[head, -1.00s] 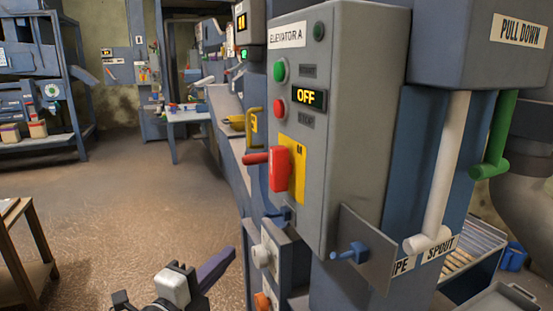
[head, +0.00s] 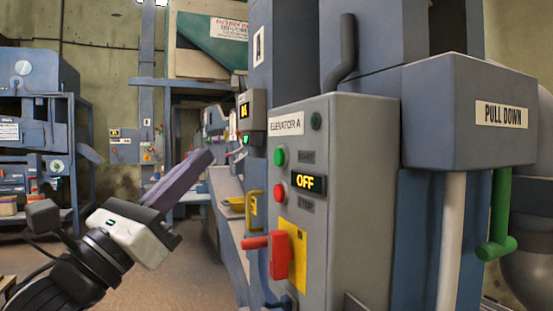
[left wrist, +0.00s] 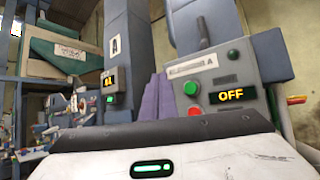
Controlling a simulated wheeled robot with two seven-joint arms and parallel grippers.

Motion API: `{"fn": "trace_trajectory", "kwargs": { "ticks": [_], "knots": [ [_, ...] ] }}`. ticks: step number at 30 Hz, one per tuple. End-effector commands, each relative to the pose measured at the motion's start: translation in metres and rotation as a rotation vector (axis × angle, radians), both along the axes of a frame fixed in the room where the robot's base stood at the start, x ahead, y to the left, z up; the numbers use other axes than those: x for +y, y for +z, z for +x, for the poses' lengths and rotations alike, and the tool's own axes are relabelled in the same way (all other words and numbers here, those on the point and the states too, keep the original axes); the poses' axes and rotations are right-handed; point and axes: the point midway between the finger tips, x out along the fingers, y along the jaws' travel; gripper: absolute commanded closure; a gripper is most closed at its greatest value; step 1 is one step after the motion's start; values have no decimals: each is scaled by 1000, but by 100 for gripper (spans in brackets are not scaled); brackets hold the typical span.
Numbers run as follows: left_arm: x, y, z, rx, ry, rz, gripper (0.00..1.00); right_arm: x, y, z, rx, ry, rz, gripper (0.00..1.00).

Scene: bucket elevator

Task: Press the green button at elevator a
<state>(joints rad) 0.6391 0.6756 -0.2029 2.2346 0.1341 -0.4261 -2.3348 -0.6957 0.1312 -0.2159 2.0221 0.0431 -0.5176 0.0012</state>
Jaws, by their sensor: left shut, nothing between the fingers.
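The green button (head: 279,156) is on the front of the grey box labelled Elevator A (head: 362,190). A red button (head: 279,192) sits below it, beside a lit display reading OFF (head: 309,183). In the left wrist view the green button (left wrist: 191,88) shows just right of my gripper's fingers. My left gripper (head: 210,155) is shut and empty, left of the box and apart from it, its purple fingers pointing up and right toward the panel. The fingers also show in the left wrist view (left wrist: 157,97). My right gripper is not in view.
A red lever handle (head: 278,255) sticks out low on the box front. A yellow handle (head: 253,210) is left of the box. A green pull handle (head: 499,215) hangs at the right. Shelving (head: 75,140) stands at the far left. The space between my left gripper and the box looks clear.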

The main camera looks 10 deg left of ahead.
Motion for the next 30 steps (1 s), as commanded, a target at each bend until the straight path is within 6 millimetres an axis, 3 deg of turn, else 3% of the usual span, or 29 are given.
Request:
{"fn": "trace_trajectory", "kwargs": {
  "ticks": [8,21,30],
  "knots": [
    [-11,0,9,3,-2,-7,100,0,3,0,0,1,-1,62],
    [-60,1,42,3,-1,-4,100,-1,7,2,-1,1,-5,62],
    [-73,-1,50,2,-2,-3,100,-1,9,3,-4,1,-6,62]
  ]
}}
